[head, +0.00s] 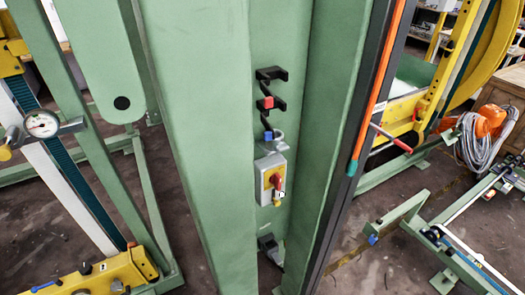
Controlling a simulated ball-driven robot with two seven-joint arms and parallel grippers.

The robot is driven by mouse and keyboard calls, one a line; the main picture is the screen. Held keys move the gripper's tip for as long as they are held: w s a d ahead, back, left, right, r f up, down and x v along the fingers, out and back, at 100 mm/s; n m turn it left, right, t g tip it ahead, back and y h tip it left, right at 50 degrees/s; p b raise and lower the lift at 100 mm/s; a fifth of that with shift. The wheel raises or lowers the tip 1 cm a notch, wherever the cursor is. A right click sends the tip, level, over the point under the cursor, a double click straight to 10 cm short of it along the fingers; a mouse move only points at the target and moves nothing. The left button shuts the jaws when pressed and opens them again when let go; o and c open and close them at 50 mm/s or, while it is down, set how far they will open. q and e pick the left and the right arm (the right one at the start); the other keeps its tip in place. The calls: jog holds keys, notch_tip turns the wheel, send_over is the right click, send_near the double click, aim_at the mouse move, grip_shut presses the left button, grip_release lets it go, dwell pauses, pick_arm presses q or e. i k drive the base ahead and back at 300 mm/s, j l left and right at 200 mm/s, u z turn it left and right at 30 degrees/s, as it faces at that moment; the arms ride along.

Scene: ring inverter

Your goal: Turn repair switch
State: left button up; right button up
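The repair switch (271,182) is a small grey box with a yellow face and a red rotary handle. It is mounted on the green machine column, in a recess between two tall green panels, near the middle of the head view. The red handle stands roughly upright, slightly tilted. Neither of my grippers shows in the head view, and nothing touches the switch.
Black brackets with a red block (265,103) sit above the switch. Green panels (202,130) flank the recess. A pressure gauge (41,124) is at left. Orange equipment with coiled hose (480,140) is at right.

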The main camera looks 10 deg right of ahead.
aim_at(276, 179)
jog(key=i+l+u, duration=0.25)
jog(key=l+u, duration=0.25)
jog(key=l, duration=0.25)
jog(key=i+l+u, duration=0.3)
jog(key=k+l, duration=0.1)
